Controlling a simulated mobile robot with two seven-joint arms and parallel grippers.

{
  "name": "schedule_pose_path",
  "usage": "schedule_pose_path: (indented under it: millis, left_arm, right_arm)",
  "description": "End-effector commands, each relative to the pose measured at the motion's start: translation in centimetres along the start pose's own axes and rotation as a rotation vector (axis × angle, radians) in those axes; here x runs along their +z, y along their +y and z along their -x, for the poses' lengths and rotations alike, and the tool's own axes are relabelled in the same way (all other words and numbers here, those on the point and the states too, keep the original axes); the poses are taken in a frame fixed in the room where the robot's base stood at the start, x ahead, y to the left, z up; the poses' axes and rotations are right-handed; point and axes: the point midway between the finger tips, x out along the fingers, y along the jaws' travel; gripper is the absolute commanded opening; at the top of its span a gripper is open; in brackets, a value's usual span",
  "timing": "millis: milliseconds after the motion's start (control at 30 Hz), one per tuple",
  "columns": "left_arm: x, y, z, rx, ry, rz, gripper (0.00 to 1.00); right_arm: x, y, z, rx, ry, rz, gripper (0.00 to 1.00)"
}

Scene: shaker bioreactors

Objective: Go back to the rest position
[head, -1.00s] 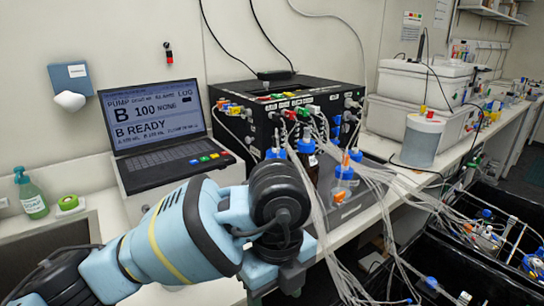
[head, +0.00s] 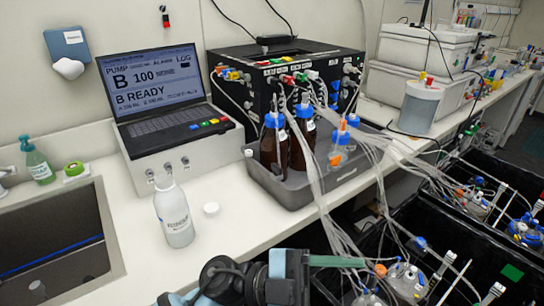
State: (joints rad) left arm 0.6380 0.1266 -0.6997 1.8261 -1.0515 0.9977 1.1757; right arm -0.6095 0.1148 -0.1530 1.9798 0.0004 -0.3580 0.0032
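My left arm comes in at the bottom edge of the head view, light blue and black. Its gripper (head: 287,278) is low in front of the bench edge, partly cut off by the frame. My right gripper is not in view.
A white bottle (head: 174,215) stands on the bench beside a small white cap (head: 211,209). Behind are the laptop (head: 155,85), the black pump box (head: 290,75) and a grey tray (head: 270,185) of bottles. Black bins (head: 490,215) with tubing lie right; a sink (head: 55,250) left.

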Motion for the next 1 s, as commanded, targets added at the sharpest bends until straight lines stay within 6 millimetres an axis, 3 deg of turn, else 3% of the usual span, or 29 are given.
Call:
schedule_pose_path:
  millis: [133,233,367,433,567,700,833,1000]
  left_arm:
    - [1.1,-1.8,4.1,-0.386,-0.015,0.029,0.59]
    - [2.6,-2.1,8.0,-0.629,-0.084,0.059,0.59]
    - [5.1,-0.5,14.0,-0.913,-0.235,0.121,0.59]
    - [6.5,1.4,17.5,-1.046,-0.343,0.168,0.59]
    - [8.7,6.6,23.7,-1.245,-0.572,0.277,0.59]
    - [10.0,13.9,29.1,-1.375,-0.829,0.419,0.59]
    - [9.9,21.5,32.7,-1.430,-1.055,0.568,0.59]
    - [8.5,29.9,35.2,-1.428,-1.283,0.746,0.59]
  right_arm:
    - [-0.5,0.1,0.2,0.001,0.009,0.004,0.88]
    - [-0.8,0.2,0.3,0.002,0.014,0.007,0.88]
    - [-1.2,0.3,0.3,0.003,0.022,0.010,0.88]
    - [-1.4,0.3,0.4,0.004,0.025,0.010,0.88]
    - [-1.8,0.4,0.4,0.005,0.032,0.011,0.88]
    - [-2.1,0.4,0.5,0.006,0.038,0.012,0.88]
    - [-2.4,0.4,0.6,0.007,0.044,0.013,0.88]
    - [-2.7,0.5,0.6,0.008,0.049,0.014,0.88]
